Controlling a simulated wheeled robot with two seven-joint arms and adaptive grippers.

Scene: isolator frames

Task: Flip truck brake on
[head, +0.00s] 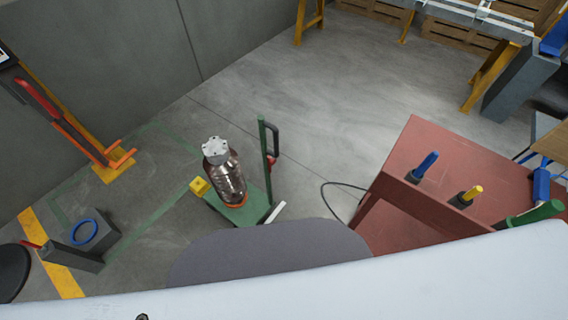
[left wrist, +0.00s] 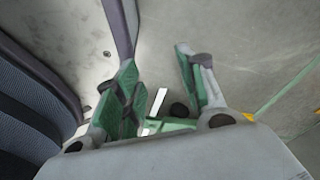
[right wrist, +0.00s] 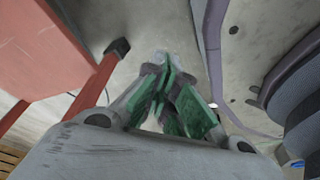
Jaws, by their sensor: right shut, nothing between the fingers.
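The green truck (head: 243,214) stands on the floor in the head view, with a metal cylinder (head: 226,175) on its deck and an upright green post (head: 265,160) at one end. A red and black lever (head: 272,143) is on the post. A white bar (head: 275,212) sticks out at the post's foot; I cannot tell whether it is the brake. In the left wrist view, my left gripper (left wrist: 156,60) is open, with the white bar (left wrist: 158,102) and green deck (left wrist: 168,125) seen between its fingers, apparently beyond them. My right gripper (right wrist: 166,62) is shut and empty.
A red bench (head: 440,165) with blue (head: 426,165) and yellow (head: 472,193) handles stands at the right. A grey block with a blue ring (head: 83,231) and an orange stand (head: 115,165) are at the left. The floor behind the truck is clear.

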